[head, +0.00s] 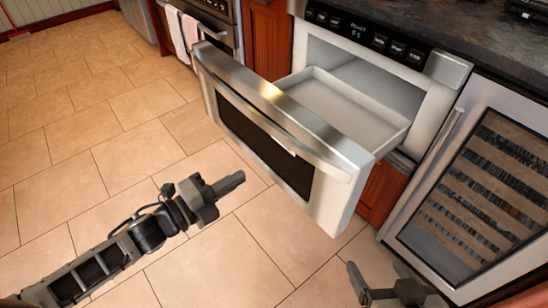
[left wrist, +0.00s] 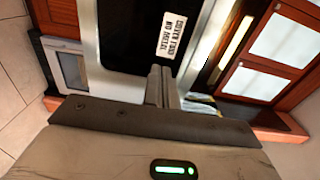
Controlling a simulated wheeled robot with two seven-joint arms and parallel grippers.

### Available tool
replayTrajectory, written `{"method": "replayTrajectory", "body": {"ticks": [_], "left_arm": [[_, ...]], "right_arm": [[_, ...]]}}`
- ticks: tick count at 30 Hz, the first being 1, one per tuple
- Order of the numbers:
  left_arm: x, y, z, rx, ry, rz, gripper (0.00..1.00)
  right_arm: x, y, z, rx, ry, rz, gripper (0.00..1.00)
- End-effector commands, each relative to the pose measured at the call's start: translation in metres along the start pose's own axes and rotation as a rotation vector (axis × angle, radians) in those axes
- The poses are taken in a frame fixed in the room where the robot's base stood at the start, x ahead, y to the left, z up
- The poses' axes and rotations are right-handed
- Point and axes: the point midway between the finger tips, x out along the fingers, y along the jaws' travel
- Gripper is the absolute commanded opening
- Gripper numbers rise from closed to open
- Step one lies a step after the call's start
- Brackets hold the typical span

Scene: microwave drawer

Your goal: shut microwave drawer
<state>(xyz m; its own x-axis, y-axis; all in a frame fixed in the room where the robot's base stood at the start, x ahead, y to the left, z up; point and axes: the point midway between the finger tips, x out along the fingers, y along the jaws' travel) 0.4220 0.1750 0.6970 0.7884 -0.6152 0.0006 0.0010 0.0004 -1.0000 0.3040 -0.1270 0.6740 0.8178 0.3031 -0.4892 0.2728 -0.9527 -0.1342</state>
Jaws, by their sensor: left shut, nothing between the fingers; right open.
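The microwave drawer (head: 340,108) is pulled well out of its housing (head: 445,72) under the dark counter. Its white tray is visible and looks empty. The silver drawer front (head: 335,140) has a dark window and faces left and toward me. My left gripper (head: 231,183) is shut and empty, in front of the drawer front and apart from it in the head view. Its closed fingers also show in the left wrist view (left wrist: 162,88), against a dark panel with a white label (left wrist: 170,35). My right gripper (head: 372,286) is open near the bottom edge, right of the drawer front.
A glass-door wine cooler (head: 480,185) stands right of the drawer. A stainless oven (head: 215,25) with hanging towels (head: 183,35) is at the back left, beside red wooden cabinets (head: 268,38). The tiled floor (head: 90,120) on the left is clear.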

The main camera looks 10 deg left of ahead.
Motion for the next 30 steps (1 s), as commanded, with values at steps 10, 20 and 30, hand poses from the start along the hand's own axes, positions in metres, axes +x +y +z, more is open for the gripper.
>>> {"method": "replayTrajectory", "body": {"ticks": [10, 20, 30], "left_arm": [[0.075, -0.001, 0.000, 0.001, 0.001, -0.004, 0.00], [0.108, 0.000, 0.000, 0.000, 0.000, 0.000, 0.00], [0.109, 0.000, 0.000, -0.001, 0.000, 0.000, 0.00]], "right_arm": [[0.007, 0.000, 0.007, 0.004, -0.013, -0.006, 0.74], [0.013, 0.000, 0.012, 0.009, -0.025, -0.007, 0.74], [0.013, 0.000, 0.012, 0.010, -0.025, -0.008, 0.74]]}}
